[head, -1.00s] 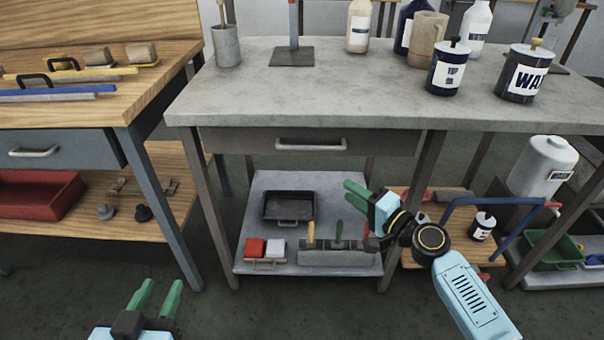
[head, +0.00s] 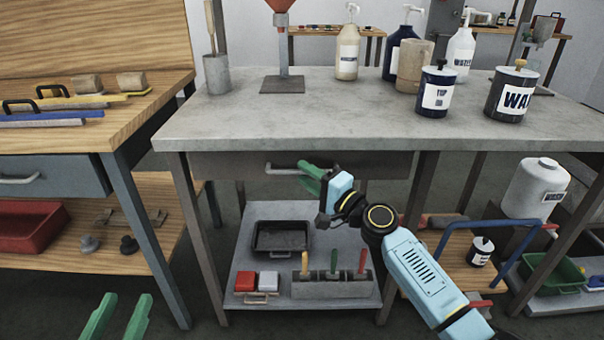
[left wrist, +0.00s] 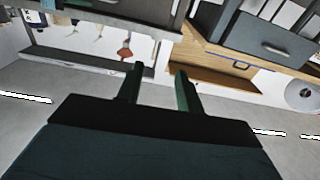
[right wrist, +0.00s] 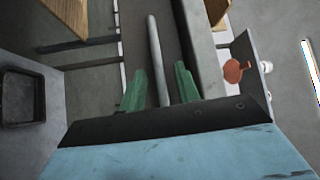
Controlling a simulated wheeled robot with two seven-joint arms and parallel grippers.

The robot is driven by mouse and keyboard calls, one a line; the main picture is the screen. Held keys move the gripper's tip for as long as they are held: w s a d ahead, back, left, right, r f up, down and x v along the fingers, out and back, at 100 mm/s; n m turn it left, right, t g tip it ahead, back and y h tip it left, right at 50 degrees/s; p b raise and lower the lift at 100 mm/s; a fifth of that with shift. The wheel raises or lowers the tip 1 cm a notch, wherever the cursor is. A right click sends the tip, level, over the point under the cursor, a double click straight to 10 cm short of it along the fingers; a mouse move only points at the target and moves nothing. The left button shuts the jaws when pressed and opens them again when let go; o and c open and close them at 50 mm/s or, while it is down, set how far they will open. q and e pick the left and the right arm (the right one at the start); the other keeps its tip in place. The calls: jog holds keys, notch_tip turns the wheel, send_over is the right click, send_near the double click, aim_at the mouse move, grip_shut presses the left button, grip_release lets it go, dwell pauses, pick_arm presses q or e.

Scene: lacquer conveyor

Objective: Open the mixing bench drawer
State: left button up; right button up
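The mixing bench drawer (head: 225,165) is shut under the grey bench top (head: 215,120). Its light bar handle (head: 283,168) is partly hidden behind my right gripper (head: 312,178). In the right wrist view the handle (right wrist: 153,50) runs lengthwise, its near end between the two green fingers of my right gripper (right wrist: 160,88). The fingers are open, with gaps on both sides of the handle; contact is not visible. My left gripper (head: 115,318) is open and empty at the bottom left, also seen in the left wrist view (left wrist: 160,85).
Labelled cans (head: 436,92) and pump bottles (head: 347,55) stand on the bench top. A lower shelf (head: 240,235) holds a black tray (head: 282,238) and a tool block (head: 330,290). A wooden bench (head: 160,85) stands at left. Floor in front is clear.

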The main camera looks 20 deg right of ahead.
jog(key=shift+x, duration=1)
grip_shut()
